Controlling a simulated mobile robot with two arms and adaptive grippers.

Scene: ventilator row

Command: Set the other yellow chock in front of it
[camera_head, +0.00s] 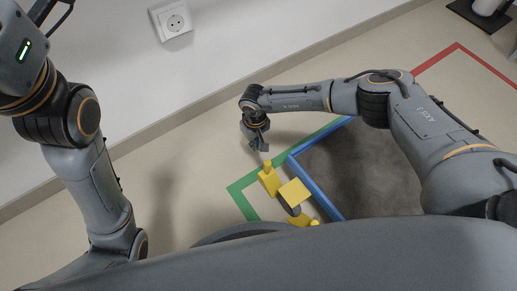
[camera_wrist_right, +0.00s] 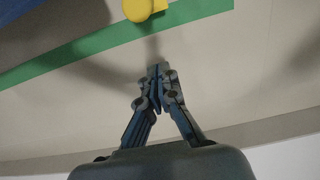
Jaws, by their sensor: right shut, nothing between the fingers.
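A yellow chock (camera_head: 268,182) with a rounded knob on top stands on the floor at the green tape corner. Beside it is a dark wheel (camera_head: 289,208) under a yellow block-like top (camera_head: 295,192). Another yellow chock (camera_head: 303,221) is on the wheel's near side, partly hidden by my body. My right gripper (camera_head: 263,147) is just beyond the knobbed chock, apart from it. In the right wrist view its fingers (camera_wrist_right: 160,76) are together and empty, with a yellow knobbed piece (camera_wrist_right: 143,9) at the top edge. My left gripper is out of view.
Green tape (camera_head: 240,190) and a blue edge (camera_head: 318,188) border a dark grey mat (camera_head: 365,175). Red tape (camera_head: 437,59) marks the far right. A white wall with a socket (camera_head: 174,22) runs behind. Floor left of the green tape is clear.

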